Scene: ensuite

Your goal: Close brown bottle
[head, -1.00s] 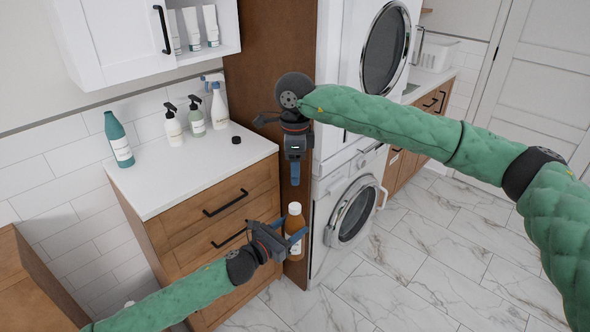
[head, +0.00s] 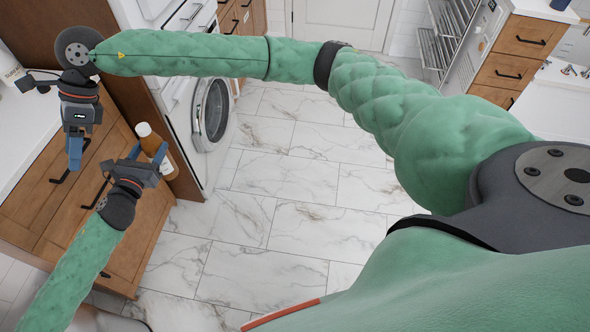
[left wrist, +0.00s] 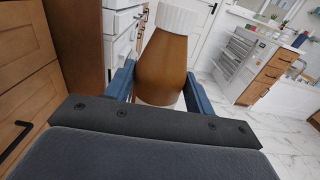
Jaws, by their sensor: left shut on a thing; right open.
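The brown bottle (head: 152,144) has a white ribbed cap (head: 143,129) at its top. In the left wrist view the bottle (left wrist: 162,68) stands between the blue fingers, with its white cap (left wrist: 177,18) near the top edge, above the jaws. My left gripper (head: 149,156) is shut on the bottle's body and holds it in front of the wooden cabinet. My right gripper (head: 76,150) is open and empty, pointing down, to the left of the bottle and apart from it. The lower part of the bottle is partly hidden by the left gripper.
The wooden drawer cabinet (head: 128,225) with its white counter is close behind both grippers. A washing machine (head: 190,112) stands to the right of the bottle. The marble floor (head: 290,195) is clear.

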